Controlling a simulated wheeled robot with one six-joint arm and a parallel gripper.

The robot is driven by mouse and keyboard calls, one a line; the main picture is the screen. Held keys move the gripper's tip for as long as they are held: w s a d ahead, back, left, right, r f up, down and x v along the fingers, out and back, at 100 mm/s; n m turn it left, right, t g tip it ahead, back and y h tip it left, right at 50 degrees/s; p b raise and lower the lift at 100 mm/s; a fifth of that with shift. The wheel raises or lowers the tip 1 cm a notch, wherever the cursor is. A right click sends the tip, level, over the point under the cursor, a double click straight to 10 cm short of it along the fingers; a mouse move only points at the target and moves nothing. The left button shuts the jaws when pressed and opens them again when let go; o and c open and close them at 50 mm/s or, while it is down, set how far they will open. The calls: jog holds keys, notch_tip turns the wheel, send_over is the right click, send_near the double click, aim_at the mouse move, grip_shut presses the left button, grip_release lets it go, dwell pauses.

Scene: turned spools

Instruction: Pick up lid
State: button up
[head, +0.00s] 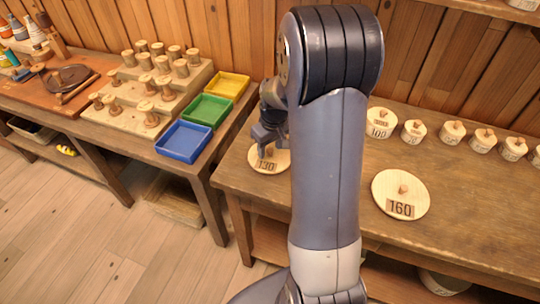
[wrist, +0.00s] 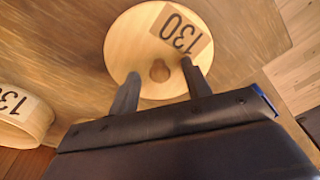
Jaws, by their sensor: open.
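A round wooden lid with a small knob and the label 130 lies on the bench left of my arm in the head view (head: 257,161), partly hidden by my gripper. The wrist view shows the same lid (wrist: 130,40) with its knob between the fingers. My gripper (wrist: 158,72) is open, its two fingers on either side of the knob, over the lid. I cannot tell how far the fingertips are from the lid. My gripper (head: 266,148) also shows in the head view above the lid.
A larger lid labelled 160 (head: 400,193) lies to the right on the bench. A round box labelled 130 (wrist: 22,116) stands near in the wrist view. Several lidded boxes line the back, including one labelled 100 (head: 381,124). Blue (head: 184,142), green (head: 207,110) and yellow (head: 227,85) trays sit at left.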

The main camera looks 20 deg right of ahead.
jog(key=shift+c, duration=0.4)
grip_shut()
